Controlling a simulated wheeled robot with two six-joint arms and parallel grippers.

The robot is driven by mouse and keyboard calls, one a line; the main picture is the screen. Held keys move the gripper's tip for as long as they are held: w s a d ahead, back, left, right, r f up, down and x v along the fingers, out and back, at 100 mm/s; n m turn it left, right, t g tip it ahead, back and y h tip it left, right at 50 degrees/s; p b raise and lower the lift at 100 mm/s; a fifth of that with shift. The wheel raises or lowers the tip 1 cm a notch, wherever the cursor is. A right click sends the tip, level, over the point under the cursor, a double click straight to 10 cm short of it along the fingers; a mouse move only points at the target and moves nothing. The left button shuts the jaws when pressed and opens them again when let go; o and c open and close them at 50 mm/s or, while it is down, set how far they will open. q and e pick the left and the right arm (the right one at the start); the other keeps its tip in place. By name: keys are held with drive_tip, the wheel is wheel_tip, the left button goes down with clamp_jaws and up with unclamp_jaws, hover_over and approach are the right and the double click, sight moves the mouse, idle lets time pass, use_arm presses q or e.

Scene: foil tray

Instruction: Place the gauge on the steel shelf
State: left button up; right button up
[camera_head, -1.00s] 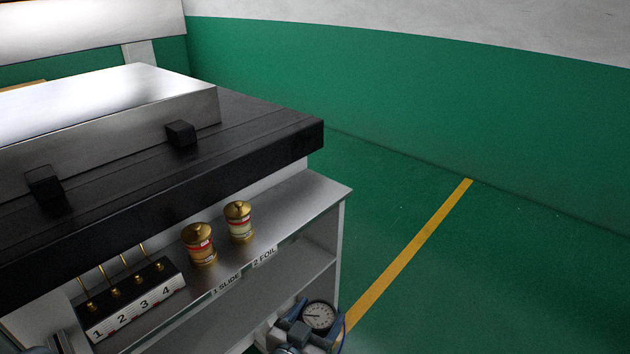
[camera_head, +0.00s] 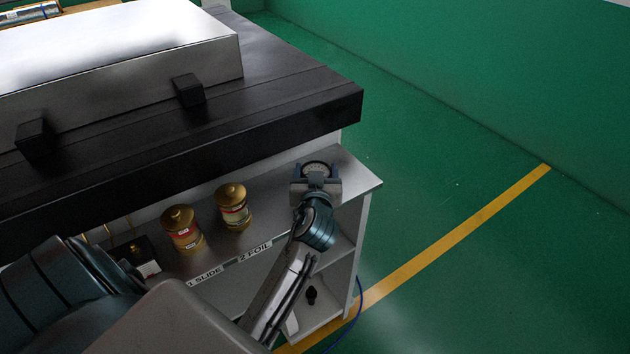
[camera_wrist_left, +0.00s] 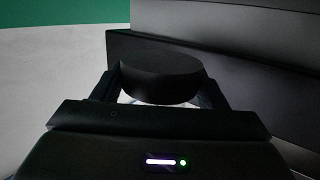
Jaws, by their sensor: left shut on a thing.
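The round gauge (camera_head: 317,167), with a pale dial and dark rim, is in my left gripper (camera_head: 316,183) over the right end of the steel shelf (camera_head: 352,181). The gripper is shut on it, and its body hides part of the gauge. I cannot tell whether the gauge touches the shelf. In the left wrist view the gauge (camera_wrist_left: 160,78) is a dark round body between the two fingers. My right gripper is not in view.
Two brass jars (camera_head: 182,230) (camera_head: 233,207) stand on the shelf left of the gauge, behind labels "1 SLIDE" and "2 FOIL". A black-edged worktop (camera_head: 340,110) overhangs behind. Open green floor lies right.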

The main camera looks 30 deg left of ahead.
sight(307, 164)
use_arm(q)
drive_tip(key=a+r+n+y, duration=0.1)
drive_tip(key=w+a+r+g+y, duration=0.1)
drive_tip(key=a+r, duration=0.1)
drive_tip(key=shift+a+n+g, duration=0.1)
drive_tip(key=shift+n+g, duration=0.2)
drive_tip(key=shift+n, duration=0.1)
drive_tip(key=shift+w+a, duration=0.1)
drive_tip(key=shift+a, duration=0.15)
drive_tip(key=shift+g, duration=0.3)
wheel_tip(307, 164, down, 5)
drive_tip(key=shift+r+p, duration=0.1)
drive_tip(key=shift+p, duration=0.8)
wheel_tip(307, 164, down, 4)
drive_tip(key=shift+f+p, duration=0.1)
drive_tip(key=shift+p, duration=0.4)
drive_tip(key=shift+f, duration=0.15)
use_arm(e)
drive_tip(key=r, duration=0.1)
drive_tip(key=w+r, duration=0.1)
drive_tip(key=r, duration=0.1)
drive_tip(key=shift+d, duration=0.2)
use_arm(q)
drive_tip(key=shift+f, duration=0.1)
drive_tip(key=o, duration=1.1)
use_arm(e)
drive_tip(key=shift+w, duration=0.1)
